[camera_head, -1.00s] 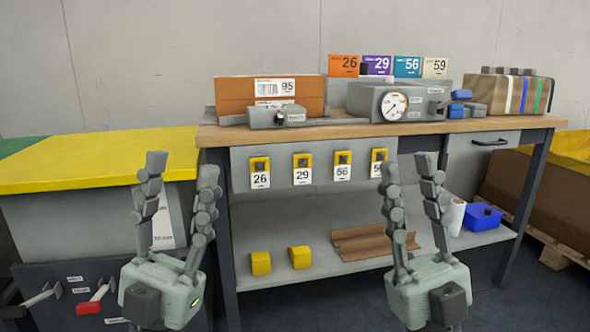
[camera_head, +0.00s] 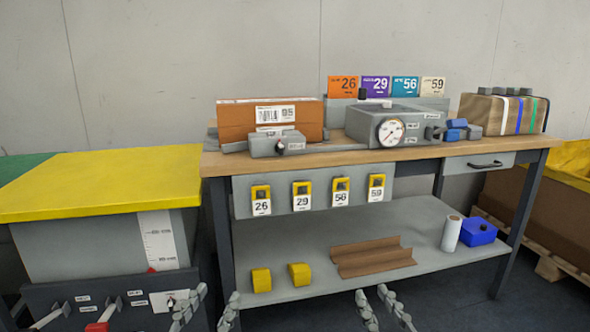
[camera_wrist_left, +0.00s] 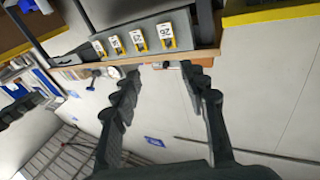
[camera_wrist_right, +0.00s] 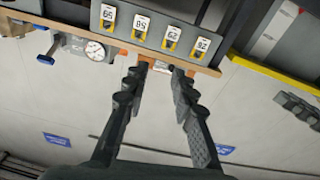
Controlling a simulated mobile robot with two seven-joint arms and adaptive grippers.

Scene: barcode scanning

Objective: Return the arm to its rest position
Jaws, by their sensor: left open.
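My left gripper (camera_head: 205,308) shows only its fingertips at the bottom edge of the head view, left of centre. Its two fingers are spread apart with nothing between them, as the left wrist view (camera_wrist_left: 165,95) also shows. My right gripper (camera_head: 383,308) shows only its fingertips at the bottom edge, right of centre. In the right wrist view (camera_wrist_right: 158,80) its fingers are apart and empty. Both grippers are clear of the workbench (camera_head: 300,163) and touch nothing. Their palms are hidden below the head view.
The bench carries a brown box (camera_head: 250,118), a grey unit with a gauge (camera_head: 391,132) and a striped parcel (camera_head: 490,112). Yellow numbered tags (camera_head: 302,195) hang at its front. A yellow-lidded bin (camera_head: 100,180) stands left. The space before the bench is open.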

